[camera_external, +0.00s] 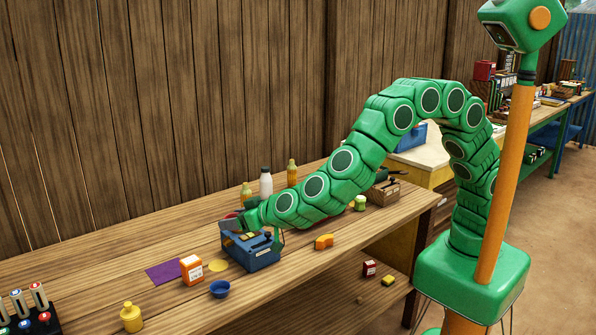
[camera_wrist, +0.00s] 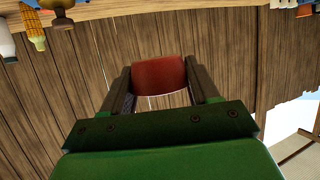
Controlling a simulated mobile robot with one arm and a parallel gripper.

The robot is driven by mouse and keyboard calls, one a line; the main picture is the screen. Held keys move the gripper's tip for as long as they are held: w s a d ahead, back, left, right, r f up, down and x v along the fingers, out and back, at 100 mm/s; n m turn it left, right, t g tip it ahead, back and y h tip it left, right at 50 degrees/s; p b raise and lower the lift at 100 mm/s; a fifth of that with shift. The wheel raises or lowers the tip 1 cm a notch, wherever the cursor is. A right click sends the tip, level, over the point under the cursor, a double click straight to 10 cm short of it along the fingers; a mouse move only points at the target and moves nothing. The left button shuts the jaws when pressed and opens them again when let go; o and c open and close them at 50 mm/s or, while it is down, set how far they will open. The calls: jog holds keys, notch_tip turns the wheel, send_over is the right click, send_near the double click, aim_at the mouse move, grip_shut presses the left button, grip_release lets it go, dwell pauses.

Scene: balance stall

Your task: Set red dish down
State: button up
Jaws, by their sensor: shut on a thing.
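The red dish (camera_wrist: 160,75) is between the two dark fingers of my gripper (camera_wrist: 161,88) in the wrist view, and the fingers are shut on it. In the external view my gripper (camera_external: 238,222) is at the left end of my green arm, just above the back left of a blue box-like device (camera_external: 262,255). Only a small bit of red shows there by the gripper, and the arm hides most of the dish. I cannot tell whether the dish touches anything below it.
A purple mat (camera_external: 163,272), an orange-and-white box (camera_external: 191,269), a yellow disc (camera_external: 218,265) and a blue bowl (camera_external: 220,288) lie left of the blue device. Bottles, including a white one (camera_external: 266,182), stand behind. An orange block (camera_external: 324,241) lies to the right.

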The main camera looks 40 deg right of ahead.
jog(key=s+a, duration=0.2)
jog(key=s, duration=0.2)
notch_tip(320, 180, down, 9)
jog(key=shift+s+a+y, duration=0.15)
jog(key=shift+a+y, duration=0.05)
jog(key=shift+y, duration=0.1)
jog(key=shift+a, duration=0.1)
send_over(193, 307)
jog(key=d, duration=0.2)
jog(key=f, duration=0.8)
jog(key=shift+s+a, duration=0.2)
jog(key=shift+s, duration=0.2)
jog(key=shift+w+a+f, duration=0.25)
jog(key=shift+a+f, duration=0.3)
jog(key=shift+f, duration=0.1)
jog(key=shift+w+a+f, duration=0.15)
jog(key=shift+a+f, duration=0.1)
jog(key=shift+f, duration=1.4)
jog(key=shift+f, duration=0.15)
